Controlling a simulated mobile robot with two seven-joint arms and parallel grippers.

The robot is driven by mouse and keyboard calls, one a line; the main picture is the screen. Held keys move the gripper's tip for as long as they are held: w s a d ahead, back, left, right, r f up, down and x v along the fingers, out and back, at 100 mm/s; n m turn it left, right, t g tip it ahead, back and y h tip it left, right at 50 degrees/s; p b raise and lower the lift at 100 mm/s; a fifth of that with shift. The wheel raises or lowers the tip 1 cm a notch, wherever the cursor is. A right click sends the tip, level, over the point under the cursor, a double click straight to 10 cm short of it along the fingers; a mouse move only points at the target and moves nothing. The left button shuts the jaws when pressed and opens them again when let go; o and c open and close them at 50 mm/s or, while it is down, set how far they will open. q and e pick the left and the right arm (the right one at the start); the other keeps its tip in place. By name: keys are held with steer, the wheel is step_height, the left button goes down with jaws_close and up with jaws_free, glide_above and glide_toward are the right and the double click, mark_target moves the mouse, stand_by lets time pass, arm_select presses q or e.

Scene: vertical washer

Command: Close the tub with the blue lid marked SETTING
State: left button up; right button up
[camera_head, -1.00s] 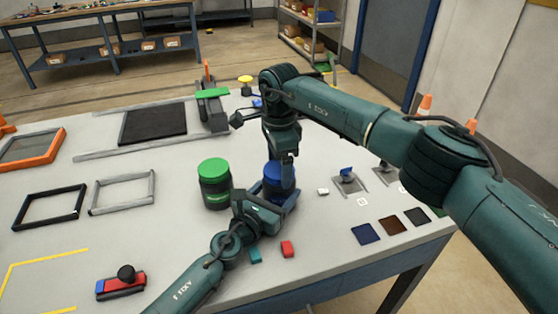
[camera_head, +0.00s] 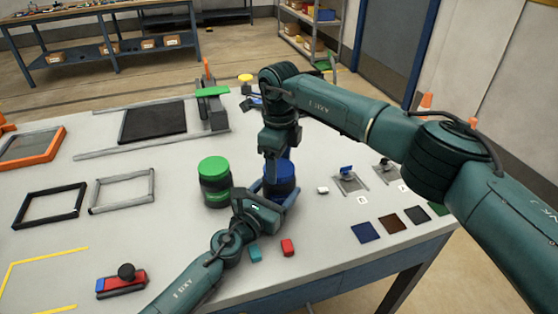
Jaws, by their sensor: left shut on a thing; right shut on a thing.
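A tub with a blue lid (camera_head: 284,170) stands on the table in front of me, partly covered by both hands. My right gripper (camera_head: 275,170) comes down on it from above and is shut on the lid. My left gripper (camera_head: 278,203) reaches in from the front left, low beside the tub, and is shut on the tub body. The lid sits at the top of the tub; the fingers hide the seam, so I cannot tell how tightly it fits. No marking on the lid can be read.
A dark tub with a green lid (camera_head: 213,170) stands just left of my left gripper. Small stands (camera_head: 348,180) and colour swatches (camera_head: 392,225) are at right. Frames (camera_head: 123,190) lie left.

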steer(key=m, duration=0.6)
steer(key=shift+m, duration=0.4)
steer(key=o, duration=1.1)
steer(key=shift+r, duration=2.25)
steer(key=shift+c, duration=0.5)
step_height(320, 180, up, 4)
steer(key=n, duration=0.5)
steer(key=shift+f+n, duration=0.25)
steer(key=shift+n, duration=0.15)
